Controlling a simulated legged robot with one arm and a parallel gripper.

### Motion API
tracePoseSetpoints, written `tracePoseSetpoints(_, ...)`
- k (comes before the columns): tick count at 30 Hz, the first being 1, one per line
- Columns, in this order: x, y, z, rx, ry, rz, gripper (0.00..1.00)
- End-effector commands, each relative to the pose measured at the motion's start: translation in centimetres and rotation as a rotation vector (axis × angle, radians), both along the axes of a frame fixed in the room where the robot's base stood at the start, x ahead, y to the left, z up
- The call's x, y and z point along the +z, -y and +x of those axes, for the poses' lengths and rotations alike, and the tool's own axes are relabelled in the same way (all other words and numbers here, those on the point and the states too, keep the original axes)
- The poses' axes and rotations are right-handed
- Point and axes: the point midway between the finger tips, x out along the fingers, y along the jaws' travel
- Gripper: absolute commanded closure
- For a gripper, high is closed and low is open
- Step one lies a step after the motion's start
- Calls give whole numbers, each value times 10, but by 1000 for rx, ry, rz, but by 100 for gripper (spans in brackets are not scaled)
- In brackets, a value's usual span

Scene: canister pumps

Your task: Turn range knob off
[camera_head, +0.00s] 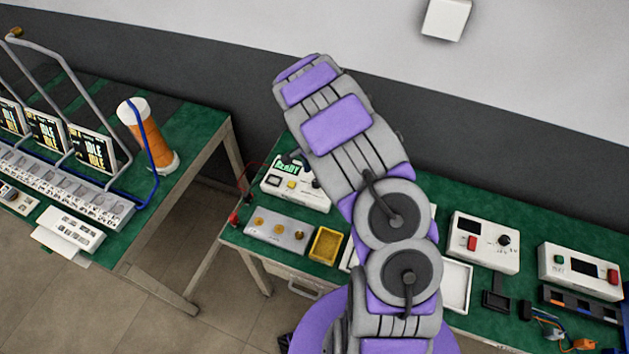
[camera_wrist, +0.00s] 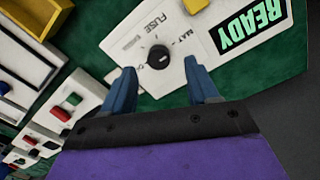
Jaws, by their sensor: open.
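A round black knob (camera_wrist: 158,56) with a white mark sits on a white box (camera_wrist: 120,43) in the wrist view. "FUSE" and what looks like "MAT" are printed near it; I cannot read a "range" label. A green "READY" display (camera_wrist: 250,25) is on the same box. My gripper (camera_wrist: 160,67) is open and empty, its blue fingers on either side of the knob in the picture. I cannot tell whether they touch anything.
A grey panel (camera_head: 262,238) and a yellow tray (camera_head: 326,245) lie in front of the READY box on the green bench. A white box with a red button and black knob (camera_head: 504,240) stands right. An orange cylinder (camera_head: 153,145) stands on the left table.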

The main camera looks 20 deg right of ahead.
Motion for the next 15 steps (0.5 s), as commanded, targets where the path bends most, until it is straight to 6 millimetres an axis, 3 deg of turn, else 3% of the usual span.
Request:
tracePoseSetpoints(1, -11, 0, -1, 0, -4, 2, 41)
tracePoseSetpoints(6, -33, -1, -2, -1, -5, 2, 41)
tracePoseSetpoints(15, -42, -2, -1, -1, 0, -2, 41)
